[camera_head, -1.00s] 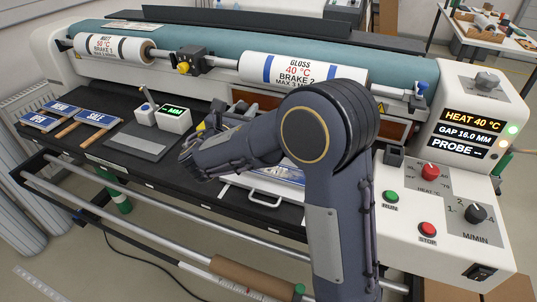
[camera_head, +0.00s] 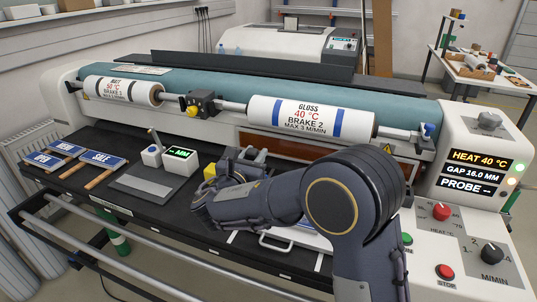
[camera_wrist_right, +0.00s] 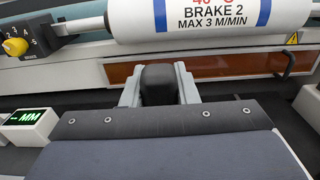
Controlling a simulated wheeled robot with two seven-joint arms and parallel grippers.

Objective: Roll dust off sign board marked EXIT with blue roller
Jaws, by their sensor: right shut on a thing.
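My right gripper (camera_head: 246,155) is partly behind its own wrist, over the black machine table. In the right wrist view it (camera_wrist_right: 158,82) is shut on a dark, rounded block (camera_wrist_right: 158,86), gripped between two grey fingers. I cannot tell whether this is the roller's handle; no blue roller surface shows. Below my right arm, a board (camera_head: 312,239) with a blue edge is mostly hidden, so its wording cannot be read. My left gripper is out of view.
A white handle (camera_head: 277,243) shows at the table's front. A yellow object (camera_head: 210,171) is beside my gripper. The MM gauge (camera_head: 180,160) and a grey plate (camera_head: 142,181) stand left. The GLOSS roll (camera_head: 310,118) spans behind; the control panel (camera_head: 462,235) is right.

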